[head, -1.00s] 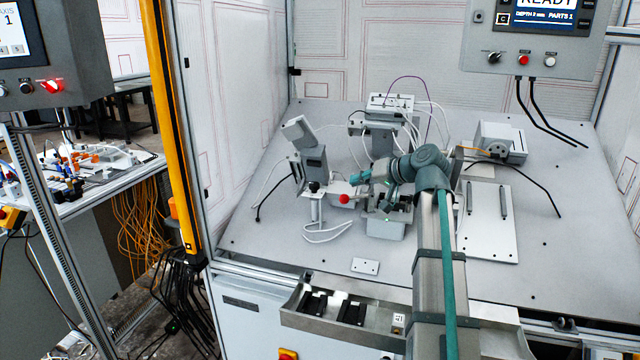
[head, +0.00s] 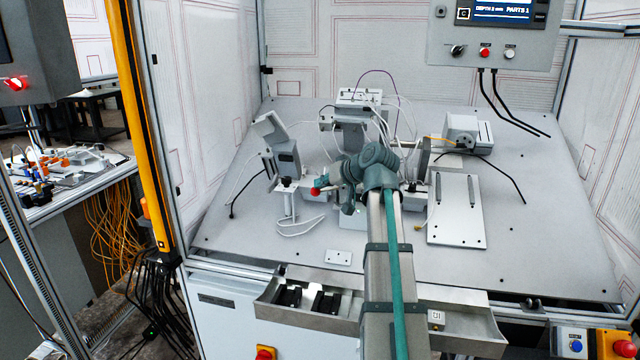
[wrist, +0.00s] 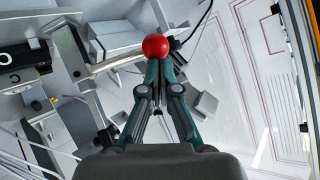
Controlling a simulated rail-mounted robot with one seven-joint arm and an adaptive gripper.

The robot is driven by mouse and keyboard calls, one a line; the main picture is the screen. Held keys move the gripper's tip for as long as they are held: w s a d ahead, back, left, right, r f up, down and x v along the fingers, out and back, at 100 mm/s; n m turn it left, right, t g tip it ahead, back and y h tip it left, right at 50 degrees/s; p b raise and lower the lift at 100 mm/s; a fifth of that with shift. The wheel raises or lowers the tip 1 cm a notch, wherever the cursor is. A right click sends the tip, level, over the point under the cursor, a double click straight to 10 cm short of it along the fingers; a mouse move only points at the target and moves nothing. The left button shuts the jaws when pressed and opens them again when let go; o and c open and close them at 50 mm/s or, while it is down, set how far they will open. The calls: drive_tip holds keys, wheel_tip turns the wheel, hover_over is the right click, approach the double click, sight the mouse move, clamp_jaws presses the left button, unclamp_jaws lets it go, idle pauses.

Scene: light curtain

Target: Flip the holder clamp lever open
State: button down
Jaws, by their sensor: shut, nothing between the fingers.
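The clamp lever ends in a red ball knob (head: 315,191), which sits at the left of the fixture in the head view. In the wrist view the red knob (wrist: 155,46) is just beyond my fingertips, with the pale lever bar (wrist: 118,62) running off to its left. My gripper (wrist: 161,66) is shut and empty, its teal fingertips right at the knob's near side. I cannot tell whether they touch it. In the head view my gripper (head: 322,182) overlaps the knob's upper edge. My arm hides part of the holder.
A grey upright device (head: 287,157) stands close left of the knob. A second station (head: 349,130) with white cables stands behind. A flat plate (head: 456,208) lies to the right. The front left of the tabletop (head: 235,228) is mostly clear.

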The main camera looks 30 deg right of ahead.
idle(0.3)
drive_tip(key=w+r+v, duration=0.1)
drive_tip(key=r+v, duration=0.1)
drive_tip(key=v, duration=1)
drive_tip(key=shift+r, duration=0.5)
drive_tip(key=shift+d, duration=0.1)
